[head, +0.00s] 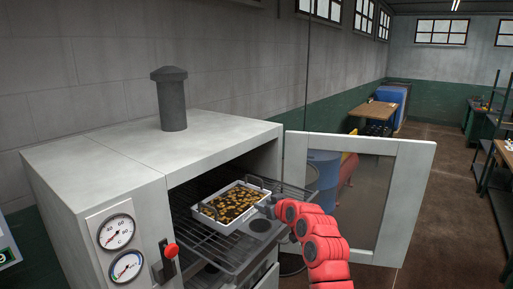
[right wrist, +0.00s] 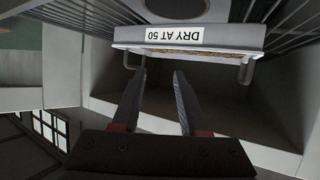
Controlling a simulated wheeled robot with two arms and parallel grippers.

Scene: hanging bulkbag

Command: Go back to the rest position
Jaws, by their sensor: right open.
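A white tray (head: 229,226) filled with brown and yellow pieces sits on the wire rack inside the open grey drying oven (head: 70,155). In the right wrist view the tray (right wrist: 188,50) shows upside down, with a "DRY AT 50" label (right wrist: 174,36) and a handle at each side. My right gripper (head: 268,209) is at the oven opening, just right of the tray. Its fingers are apart and empty in the right wrist view (right wrist: 156,75). The left fingertip appears close to one tray handle; contact cannot be told. My left gripper is not in view.
The oven door (head: 413,205) stands open to the right, close beside my right arm. A red-knobbed lever (head: 169,252) and two gauges are on the oven front. A blue barrel (head: 323,175) stands behind the door. The floor farther right is clear.

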